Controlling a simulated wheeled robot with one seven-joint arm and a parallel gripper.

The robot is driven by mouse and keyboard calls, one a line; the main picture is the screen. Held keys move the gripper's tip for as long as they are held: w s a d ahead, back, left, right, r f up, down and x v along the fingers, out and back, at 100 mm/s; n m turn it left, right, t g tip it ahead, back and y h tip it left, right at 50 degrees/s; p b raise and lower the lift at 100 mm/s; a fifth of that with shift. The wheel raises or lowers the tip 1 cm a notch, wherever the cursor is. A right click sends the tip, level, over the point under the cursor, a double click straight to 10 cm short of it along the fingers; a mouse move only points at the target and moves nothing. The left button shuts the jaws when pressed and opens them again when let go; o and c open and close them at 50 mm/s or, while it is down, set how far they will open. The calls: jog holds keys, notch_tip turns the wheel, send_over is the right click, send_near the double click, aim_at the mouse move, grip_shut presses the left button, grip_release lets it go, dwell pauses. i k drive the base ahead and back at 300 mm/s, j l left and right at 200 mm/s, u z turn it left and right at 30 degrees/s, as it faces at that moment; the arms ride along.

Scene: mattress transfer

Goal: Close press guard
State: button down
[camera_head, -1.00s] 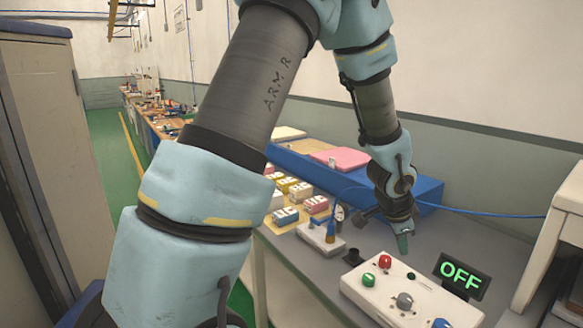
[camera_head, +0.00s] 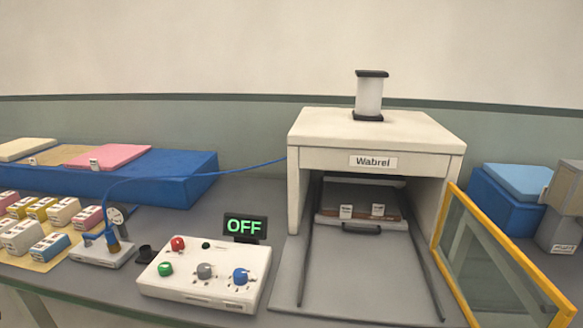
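The press (camera_head: 375,132) is a white box marked "Wabrei" with a cylinder on top, standing on the grey bench. Its yellow-framed clear guard (camera_head: 497,262) stands swung open at the right of the press front. Inside the open press, a dark tray with a handle (camera_head: 361,222) holds a flat brownish piece with two white labels (camera_head: 378,210). My gripper is out of view.
At left are a gauge with a blue hose (camera_head: 115,232), several small labelled boxes (camera_head: 62,212) and a blue block (camera_head: 170,180) bearing coloured sheets. Blue and grey boxes (camera_head: 510,195) stand right, behind the guard.

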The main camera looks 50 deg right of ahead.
aim_at(564, 311)
jog(key=k+j, duration=0.15)
jog(key=k, duration=0.2)
jog(key=k+j, duration=0.2)
jog(key=k, duration=0.15)
jog(key=l+z, duration=0.1)
jog(key=z, duration=1.4)
jog(key=i+z, duration=0.2)
jog(key=i, duration=0.15)
